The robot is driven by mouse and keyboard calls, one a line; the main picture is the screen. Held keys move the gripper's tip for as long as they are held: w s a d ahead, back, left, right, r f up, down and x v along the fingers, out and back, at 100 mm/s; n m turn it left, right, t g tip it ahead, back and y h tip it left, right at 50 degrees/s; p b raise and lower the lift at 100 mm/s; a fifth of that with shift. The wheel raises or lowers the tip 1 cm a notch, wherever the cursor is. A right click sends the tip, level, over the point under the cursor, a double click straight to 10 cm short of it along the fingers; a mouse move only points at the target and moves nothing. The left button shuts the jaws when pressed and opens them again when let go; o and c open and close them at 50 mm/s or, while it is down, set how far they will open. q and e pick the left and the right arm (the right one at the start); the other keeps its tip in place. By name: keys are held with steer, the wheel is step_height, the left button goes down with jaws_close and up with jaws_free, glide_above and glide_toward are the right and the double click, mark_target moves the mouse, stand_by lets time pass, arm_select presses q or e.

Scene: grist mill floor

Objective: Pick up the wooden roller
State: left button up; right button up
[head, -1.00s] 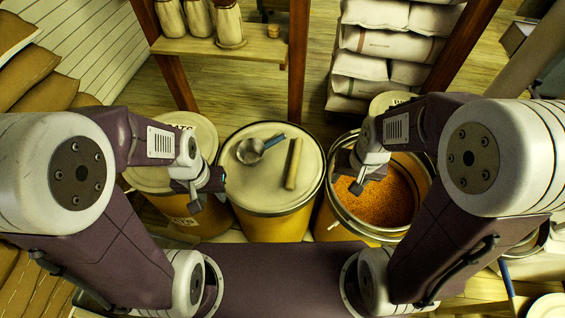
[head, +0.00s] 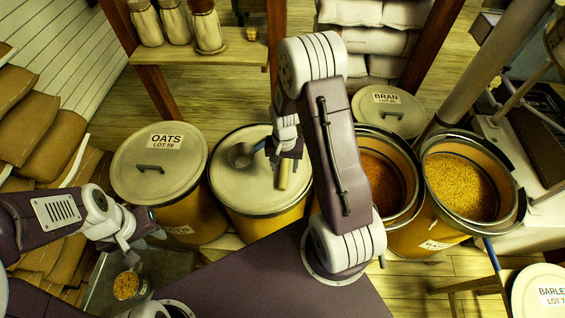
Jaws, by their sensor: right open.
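The wooden roller (head: 284,176) lies on the pale lid (head: 232,187) of the middle drum. Its upper part is hidden behind my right gripper (head: 283,156), which is open and hangs at the roller; I cannot tell whether they touch. A scoop with a grey metal bowl (head: 241,155) lies on the same lid, left of the roller. My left gripper (head: 131,252) is low at the left, clear of the drums; its jaw opening is too small to tell.
The closed oats drum (head: 160,177) stands left of the middle drum. Open grain drums (head: 381,180) (head: 458,187) and the bran drum (head: 390,110) stand to the right.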

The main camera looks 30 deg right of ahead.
mark_target(283, 177)
steer(key=shift+w+a+f, duration=0.1)
steer(key=shift+a+f, duration=0.05)
steer(key=shift+f, duration=0.7)
step_height(283, 177, down, 4)
steer(key=shift+a+f, duration=0.1)
steer(key=shift+f, duration=0.55)
steer(key=shift+r, duration=0.1)
jaws_close()
